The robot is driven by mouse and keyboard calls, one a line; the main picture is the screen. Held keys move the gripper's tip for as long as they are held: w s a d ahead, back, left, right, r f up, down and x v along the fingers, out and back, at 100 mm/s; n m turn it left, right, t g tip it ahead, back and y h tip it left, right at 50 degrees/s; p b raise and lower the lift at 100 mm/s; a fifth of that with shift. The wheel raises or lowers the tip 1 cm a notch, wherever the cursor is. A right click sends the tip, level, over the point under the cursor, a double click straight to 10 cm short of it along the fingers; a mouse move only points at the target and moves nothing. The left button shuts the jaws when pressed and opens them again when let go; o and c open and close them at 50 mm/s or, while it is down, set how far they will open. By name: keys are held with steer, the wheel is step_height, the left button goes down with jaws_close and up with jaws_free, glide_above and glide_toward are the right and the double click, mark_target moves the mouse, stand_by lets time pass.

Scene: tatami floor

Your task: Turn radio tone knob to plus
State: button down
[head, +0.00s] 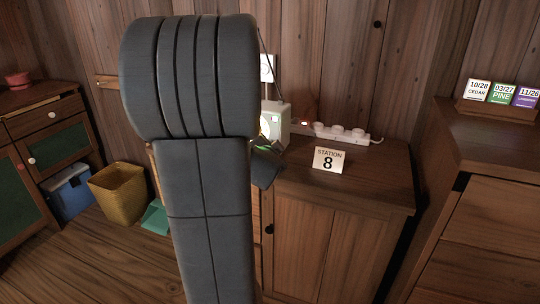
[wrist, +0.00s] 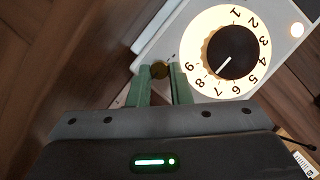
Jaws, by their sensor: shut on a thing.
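The radio (head: 276,114) is a pale box on the wooden cabinet in the head view, partly hidden behind my arm. In the wrist view its pale face (wrist: 178,32) has a lit dial (wrist: 190,52) numbered 1 to 9. The dial's large dark knob (wrist: 236,50) has a white pointer aimed near 8. A small brass tone knob (wrist: 160,69) sits beside the dial. My gripper (wrist: 160,73) is shut on it, with green fingers on either side. Any plus or minus mark by the knob is too small to read. The gripper is mostly hidden in the head view.
A "Station 8" card (head: 330,160) and a white power strip (head: 342,133) stand on the cabinet top (head: 372,178) right of the radio. Date cards (head: 502,93) stand on the right cabinet. A yellow bin (head: 117,192) and a blue box (head: 70,192) are on the floor at left.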

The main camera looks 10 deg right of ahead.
stand_by(0.4)
steer(key=c, duration=1.3)
jaws_free()
steer(key=p+v, duration=0.5)
steer(key=v, duration=0.8)
steer(key=shift+s+r, duration=0.1)
steer(key=shift+s, duration=0.3)
steer(key=shift+w, duration=0.15)
